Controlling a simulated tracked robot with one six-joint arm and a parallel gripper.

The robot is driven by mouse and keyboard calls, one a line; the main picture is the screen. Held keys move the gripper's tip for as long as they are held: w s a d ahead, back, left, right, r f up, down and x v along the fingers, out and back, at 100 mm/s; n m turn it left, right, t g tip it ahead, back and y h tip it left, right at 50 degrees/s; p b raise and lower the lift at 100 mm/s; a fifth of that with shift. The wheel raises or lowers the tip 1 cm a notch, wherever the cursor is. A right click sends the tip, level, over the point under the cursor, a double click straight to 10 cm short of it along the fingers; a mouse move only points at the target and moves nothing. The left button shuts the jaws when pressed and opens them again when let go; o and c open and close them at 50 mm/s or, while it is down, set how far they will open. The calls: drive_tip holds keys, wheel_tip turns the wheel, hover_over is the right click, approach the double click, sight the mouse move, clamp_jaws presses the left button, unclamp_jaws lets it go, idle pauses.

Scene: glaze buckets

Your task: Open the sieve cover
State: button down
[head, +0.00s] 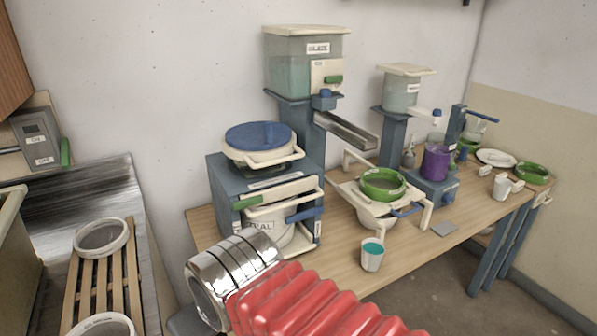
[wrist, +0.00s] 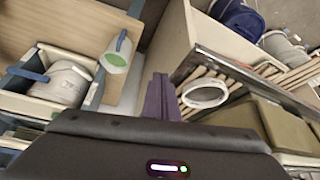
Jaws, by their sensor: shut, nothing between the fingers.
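A round blue lid (head: 258,136) lies flat on a white-rimmed sieve on top of a blue-grey stand (head: 230,190); it looks like the sieve cover and appears closed. A white handle frame (head: 275,156) sticks out at its front. In the wrist view, my gripper (wrist: 160,98) shows as two purple fingers, shut together with nothing between them. In the head view the fingers are out of sight; only my arm shows in front. The blue lid is not clearly seen in the wrist view, so my gripper is apart from it.
A white bucket (head: 269,228) sits under the stand; it also shows in the wrist view (wrist: 62,84). A white cup (head: 372,256) stands on the bench; a green sieve (head: 382,184) sits on a white frame. A glaze tank (head: 305,62) stands behind. A slatted rack (head: 97,268) is left.

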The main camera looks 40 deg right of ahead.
wheel_tip(320, 180, down, 4)
drive_tip(key=w+a+m+g+y, duration=0.1)
drive_tip(key=w+a+m+y, duration=0.3)
drive_tip(key=m, duration=0.5)
drive_tip(key=w+d+r+m+t+y, duration=0.35)
drive_tip(key=w+d+m+t, duration=0.25)
drive_tip(key=w+d+m, duration=0.45)
drive_tip(key=s+d+m+t+h, duration=0.2)
drive_tip(key=d+m+h, duration=0.4)
drive_tip(key=d+m, duration=0.4)
drive_tip(key=s+d+r+m+t+h, duration=0.1)
drive_tip(key=s+d+m+t+h, duration=0.2)
drive_tip(key=d+m, duration=0.7)
drive_tip(key=d+t+h, duration=0.2)
drive_tip(key=d+h, duration=0.2)
drive_tip(key=d, duration=0.5)
drive_tip(key=shift+s+d+r, duration=0.2)
drive_tip(key=shift+d, duration=0.15)
